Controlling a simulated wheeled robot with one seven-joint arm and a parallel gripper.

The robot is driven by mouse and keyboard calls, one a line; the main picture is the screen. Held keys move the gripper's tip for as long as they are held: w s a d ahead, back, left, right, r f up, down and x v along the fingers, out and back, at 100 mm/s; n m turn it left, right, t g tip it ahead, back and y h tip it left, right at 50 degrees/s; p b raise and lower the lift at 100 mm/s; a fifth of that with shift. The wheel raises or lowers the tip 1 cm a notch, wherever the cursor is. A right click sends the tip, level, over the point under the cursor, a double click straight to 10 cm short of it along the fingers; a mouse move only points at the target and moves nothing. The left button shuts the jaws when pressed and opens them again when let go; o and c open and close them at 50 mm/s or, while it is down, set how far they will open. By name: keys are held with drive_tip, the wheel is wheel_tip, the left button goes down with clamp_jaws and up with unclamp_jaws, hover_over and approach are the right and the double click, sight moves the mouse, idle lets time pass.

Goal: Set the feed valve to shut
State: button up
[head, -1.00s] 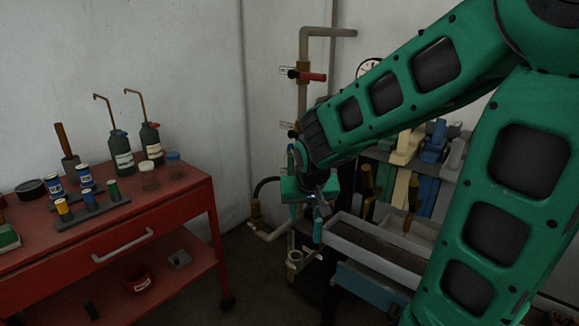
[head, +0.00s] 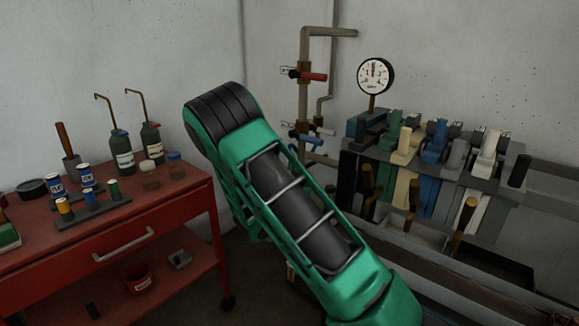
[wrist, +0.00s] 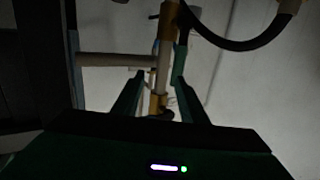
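In the head view, a valve with a red handle (head: 313,77) sits on the upright pipe at the back wall, its handle pointing right. Below it is a valve with a blue handle (head: 306,139), also sticking out to the right. Small tags beside them are too small to read, so I cannot tell which is the feed valve. My gripper is hidden behind my arm in the head view. In the wrist view my gripper (wrist: 158,100) is open, its fingers apart and empty. A pipe with brass fittings (wrist: 158,104) shows between and beyond the fingers; contact is not visible.
A red cart (head: 160,216) with bottles and cans stands at left. A dark hose (wrist: 240,45) curves beside the pipe in the wrist view.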

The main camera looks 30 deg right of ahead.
drive_tip(key=w+d, duration=0.1)
drive_tip(key=w, duration=0.2)
drive_tip(key=w+d+n+t, duration=0.1)
drive_tip(key=w, duration=0.3)
drive_tip(key=w+d+t, duration=0.1)
drive_tip(key=w+d, duration=0.1)
drive_tip(key=w, duration=0.2)
drive_tip(key=shift+d+f+y, duration=0.1)
drive_tip(key=shift+y, duration=0.3)
drive_tip(key=shift+c, duration=0.4)
clamp_jaws()
